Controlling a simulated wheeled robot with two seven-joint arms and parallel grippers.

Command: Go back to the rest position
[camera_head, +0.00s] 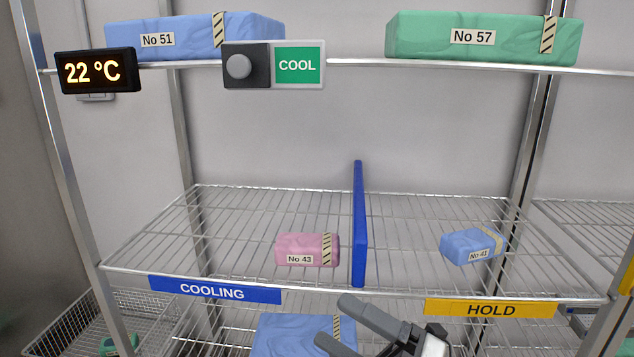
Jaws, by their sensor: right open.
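My right gripper (343,322) is at the bottom centre of the head view, in front of and below the front edge of the middle wire shelf (420,205). Its two grey fingers are spread apart with nothing between them. My left gripper does not show. A pink package No 43 (298,248) lies on the shelf left of the blue divider (359,225), above the COOLING label (214,290). A small blue package No 41 (470,245) lies right of the divider, above the HOLD label (490,309).
The upper shelf carries blue package No 51 (190,38) and green package No 57 (485,37). A 22 °C display (96,71) and a COOL switch panel (273,65) hang on its front edge. A blue package (285,338) lies below, partly hidden by my gripper.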

